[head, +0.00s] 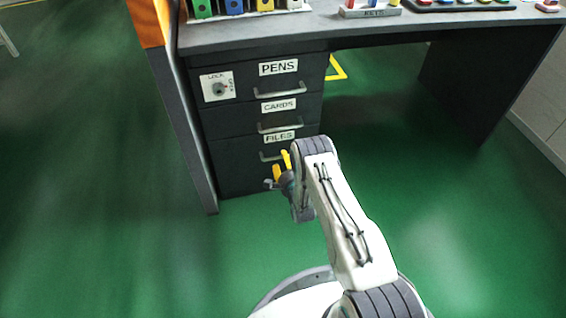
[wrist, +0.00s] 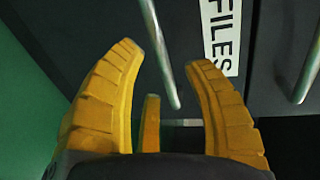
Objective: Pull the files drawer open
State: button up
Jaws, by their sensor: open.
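The files drawer (head: 240,160) is the lowest of the three dark drawers under the desk. Its front looks flush with the cabinet. Its white FILES label (head: 280,137) also shows, turned sideways, in the wrist view (wrist: 221,38). The silver files handle (head: 268,157) is partly hidden by my gripper in the head view. My gripper (head: 281,166) is open in front of this drawer. In the wrist view, the files handle (wrist: 161,55) runs between the yellow fingers of my gripper (wrist: 168,58). I cannot tell whether they touch it.
Above are the cards drawer (head: 228,122) and the pens drawer (head: 242,72), each with a handle. A lock plate (head: 217,87) is on the pens drawer. The desk top (head: 310,30) overhangs, and an end panel (head: 180,110) stands at the left. Green floor lies clear in front.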

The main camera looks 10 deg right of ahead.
jog(key=shift+b+x, duration=0.85)
jog(key=shift+x, duration=0.75)
grip_shut()
